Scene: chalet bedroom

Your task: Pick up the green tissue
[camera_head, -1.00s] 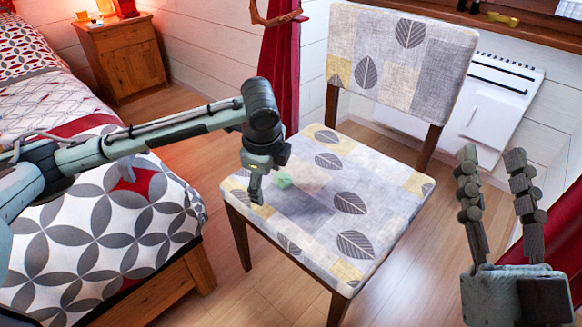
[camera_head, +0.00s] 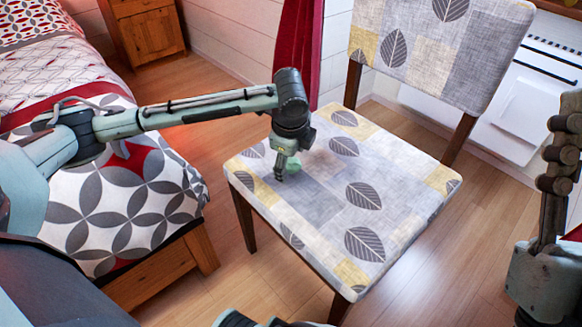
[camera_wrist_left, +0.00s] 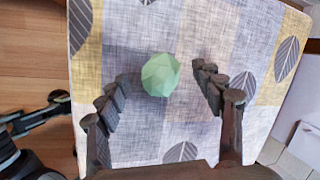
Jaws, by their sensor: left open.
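The green tissue (camera_head: 294,163) is a small crumpled pale green ball at the chair seat, near its left side. My left gripper (camera_head: 283,170) points down over the seat and partly covers the tissue in the head view. In the left wrist view the tissue (camera_wrist_left: 160,75) lies between the two spread fingers of my left gripper (camera_wrist_left: 165,76), with gaps on both sides. The left gripper is open and empty. My right gripper (camera_head: 562,165) is cut off at the right edge, with only one finger clearly showing.
The chair (camera_head: 350,222) has a leaf-patterned seat and a tall backrest (camera_head: 430,55) behind. A bed (camera_head: 140,215) stands left and a wooden nightstand (camera_head: 150,30) is at the back left. A white heater (camera_head: 525,105) is on the wall. Floor in front of the chair is clear.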

